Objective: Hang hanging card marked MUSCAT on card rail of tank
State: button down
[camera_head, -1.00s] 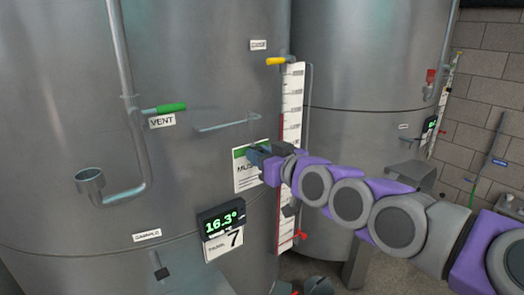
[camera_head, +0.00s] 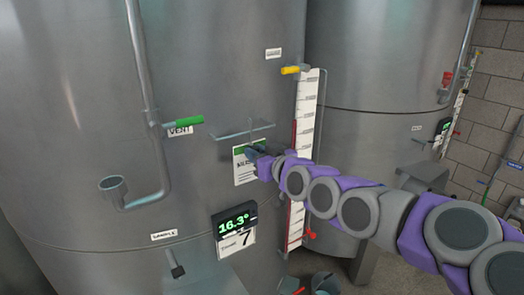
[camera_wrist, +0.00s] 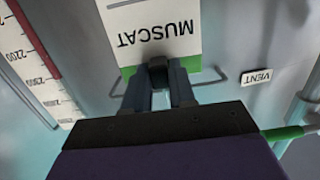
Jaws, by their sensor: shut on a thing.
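The MUSCAT card (camera_head: 244,167) is white with a green top band. In the wrist view the card (camera_wrist: 155,32) appears upside down, its green band at my jaws. My gripper (camera_head: 254,150) is shut on the card at its green top edge; it also shows in the wrist view (camera_wrist: 159,75). The card rail (camera_head: 242,131) is a thin bar on the steel tank (camera_head: 70,90). In the head view the card appears just below the rail. In the wrist view parts of the rail (camera_wrist: 205,82) show beside my jaws. Contact between card and rail is unclear.
A green-handled VENT valve (camera_head: 184,122) and bent pipe (camera_head: 160,170) are left of the rail. A level gauge (camera_head: 305,120) with a yellow handle (camera_head: 290,70) stands right. A 16.3° display (camera_head: 235,222) is below. A second tank (camera_head: 380,70) stands right.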

jog(key=c, duration=1.9)
grip_release()
jog(key=shift+w+a+p, duration=0.4)
jog(key=shift+w+p, duration=0.1)
jog(key=shift+w, duration=0.1)
jog(key=shift+f+b, duration=1.25)
jog(key=shift+f, duration=0.2)
grip_shut()
jog(key=o, duration=1)
grip_release()
jog(key=shift+o, duration=0.2)
jog(key=shift+d, duration=0.1)
